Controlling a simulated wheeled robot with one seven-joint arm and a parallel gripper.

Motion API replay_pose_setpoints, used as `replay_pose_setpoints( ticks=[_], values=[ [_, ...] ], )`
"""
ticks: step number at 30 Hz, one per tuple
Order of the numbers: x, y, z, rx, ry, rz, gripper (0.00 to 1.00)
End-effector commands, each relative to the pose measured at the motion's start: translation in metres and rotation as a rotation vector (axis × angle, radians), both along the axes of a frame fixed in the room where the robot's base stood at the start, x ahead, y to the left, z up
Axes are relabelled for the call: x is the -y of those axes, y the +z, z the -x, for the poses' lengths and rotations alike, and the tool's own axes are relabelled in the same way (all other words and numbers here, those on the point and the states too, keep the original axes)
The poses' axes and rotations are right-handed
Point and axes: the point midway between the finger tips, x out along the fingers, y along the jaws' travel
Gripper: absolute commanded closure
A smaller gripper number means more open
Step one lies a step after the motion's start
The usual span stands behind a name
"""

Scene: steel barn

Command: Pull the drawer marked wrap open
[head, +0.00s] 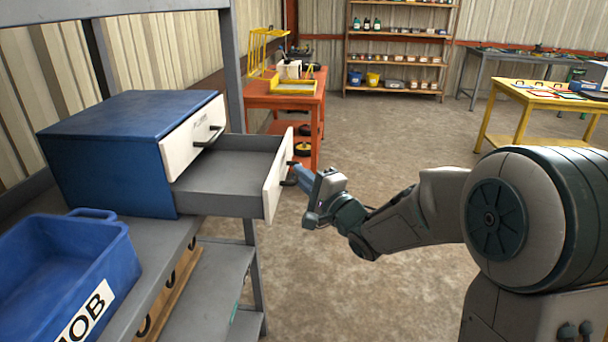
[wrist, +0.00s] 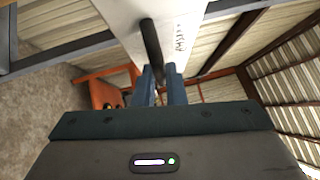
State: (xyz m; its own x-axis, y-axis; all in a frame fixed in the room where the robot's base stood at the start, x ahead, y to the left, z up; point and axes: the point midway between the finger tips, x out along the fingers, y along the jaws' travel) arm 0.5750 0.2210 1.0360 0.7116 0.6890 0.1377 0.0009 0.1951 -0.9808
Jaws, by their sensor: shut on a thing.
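A blue cabinet (head: 125,150) with two drawers stands on a grey shelf. Its lower drawer (head: 225,180) is pulled well out and looks empty inside. My gripper (head: 294,170) is at that drawer's white front (head: 276,172) and is shut on its dark handle (head: 290,182). In the wrist view, the blue fingers of my gripper (wrist: 160,78) are on the dark bar handle (wrist: 151,40), and the white front (wrist: 185,20) carries small lettering that I cannot read surely. The upper drawer (head: 195,135) is shut, and its label is too small to read.
A blue bin (head: 110,240) with a JOB label stands on the shelf (head: 160,262) in front of the cabinet. A grey post (head: 234,70) rises beside the drawers. An orange workbench (head: 300,105) stands behind. The floor (head: 400,130) right of the drawer is clear.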

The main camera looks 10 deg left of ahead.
Motion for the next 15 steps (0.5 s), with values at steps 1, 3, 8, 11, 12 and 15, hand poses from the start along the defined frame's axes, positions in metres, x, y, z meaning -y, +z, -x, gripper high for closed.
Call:
replay_pose_setpoints(
  ticks=[1, 3, 8, 11, 12, 15],
  values=[
    [-0.0006, -0.0003, 0.0004, 0.000, 0.002, 0.000, 1.00],
    [-0.0005, -0.0003, 0.0003, 0.000, 0.002, 0.000, 1.00],
    [0.0003, -0.0003, -0.0001, 0.001, 0.000, 0.001, 0.68],
    [0.0007, -0.0002, -0.0003, 0.000, -0.001, 0.000, 0.68],
    [0.0007, -0.0002, -0.0003, 0.000, -0.001, 0.000, 0.68],
    [0.0008, -0.0002, -0.0004, 0.000, -0.001, 0.001, 0.68]
  ],
)
